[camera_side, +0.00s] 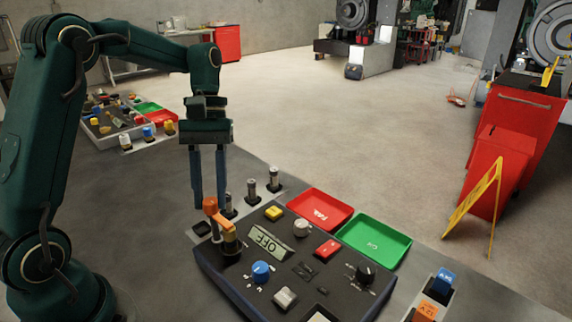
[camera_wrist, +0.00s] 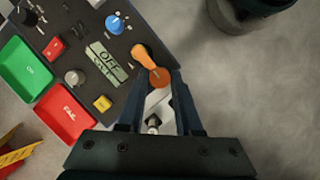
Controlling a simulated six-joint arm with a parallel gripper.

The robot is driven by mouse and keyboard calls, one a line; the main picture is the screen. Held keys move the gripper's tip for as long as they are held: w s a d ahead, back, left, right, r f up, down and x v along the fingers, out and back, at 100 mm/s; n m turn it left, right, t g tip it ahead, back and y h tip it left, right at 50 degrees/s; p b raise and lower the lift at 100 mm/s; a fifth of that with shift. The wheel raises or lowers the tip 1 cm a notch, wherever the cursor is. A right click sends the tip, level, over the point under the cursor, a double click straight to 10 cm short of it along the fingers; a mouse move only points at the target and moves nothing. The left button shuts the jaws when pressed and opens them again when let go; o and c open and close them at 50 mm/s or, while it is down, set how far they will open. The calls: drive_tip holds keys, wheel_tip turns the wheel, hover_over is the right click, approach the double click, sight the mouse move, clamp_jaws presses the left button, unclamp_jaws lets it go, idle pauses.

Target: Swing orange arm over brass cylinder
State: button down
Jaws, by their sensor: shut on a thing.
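The orange arm (camera_side: 222,220) is at the left back corner of the dark control panel (camera_side: 225,276). Its raised, rounded end sits between the fingertips of my gripper (camera_side: 209,204), which is shut on it. In the wrist view the orange arm (camera_wrist: 143,57) runs up and left from the fingertips (camera_wrist: 160,78). I cannot make out the cylinder in the wrist view.
A display (camera_side: 266,243) reads OFF. A blue knob (camera_side: 261,270), yellow button (camera_side: 274,213) and red button (camera_side: 328,249) are nearby. Metal posts (camera_side: 252,191) stand behind the panel. A red tray (camera_side: 320,208) and green tray (camera_side: 375,241) lie beyond it.

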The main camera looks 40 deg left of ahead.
drive_tip(key=c, duration=0.6)
unclamp_jaws()
drive_tip(key=shift+r, duration=0.1)
drive_tip(key=v, duration=0.5)
